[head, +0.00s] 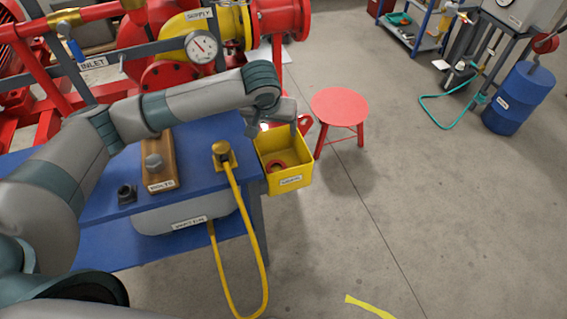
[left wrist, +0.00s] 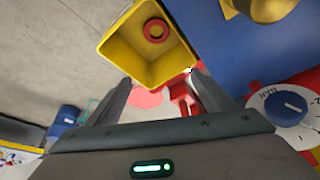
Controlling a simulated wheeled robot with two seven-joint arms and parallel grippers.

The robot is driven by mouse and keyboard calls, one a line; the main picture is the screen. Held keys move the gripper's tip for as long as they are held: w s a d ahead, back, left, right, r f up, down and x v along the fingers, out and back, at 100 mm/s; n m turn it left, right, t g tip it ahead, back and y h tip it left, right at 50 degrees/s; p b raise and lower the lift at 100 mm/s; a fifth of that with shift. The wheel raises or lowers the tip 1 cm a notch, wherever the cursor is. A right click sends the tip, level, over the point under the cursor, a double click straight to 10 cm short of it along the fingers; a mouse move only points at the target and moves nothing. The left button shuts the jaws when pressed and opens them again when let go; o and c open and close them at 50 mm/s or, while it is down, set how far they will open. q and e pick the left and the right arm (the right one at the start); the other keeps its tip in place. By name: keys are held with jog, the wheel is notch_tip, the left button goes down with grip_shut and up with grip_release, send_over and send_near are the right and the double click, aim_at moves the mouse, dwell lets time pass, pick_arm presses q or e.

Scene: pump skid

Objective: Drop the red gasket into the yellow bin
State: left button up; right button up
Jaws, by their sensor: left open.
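The yellow bin (head: 291,182) hangs or stands at the right end of the blue bench; its label is too small to read. The red gasket (head: 278,167) lies inside it, on the bin floor. In the left wrist view the yellow bin (left wrist: 122,42) opens toward the camera, and the red gasket (left wrist: 156,30) shows as a ring near its far end. My left gripper (head: 296,124) is above the bin's back edge. In the left wrist view its fingers (left wrist: 160,82) are spread with nothing between them. My right gripper is in neither view.
The blue bench (head: 205,140) carries a wooden block (head: 160,160), a black nut-like part (head: 126,193) and a brass fitting with a yellow hose (head: 223,152). A red stool (head: 339,106) stands right of the bin. A pressure gauge (head: 201,47) is behind my arm.

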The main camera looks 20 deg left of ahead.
pick_arm(q)
jog(key=b+v, duration=0.1)
jog(key=v, duration=1.4)
jog(key=shift+r+b, duration=0.3)
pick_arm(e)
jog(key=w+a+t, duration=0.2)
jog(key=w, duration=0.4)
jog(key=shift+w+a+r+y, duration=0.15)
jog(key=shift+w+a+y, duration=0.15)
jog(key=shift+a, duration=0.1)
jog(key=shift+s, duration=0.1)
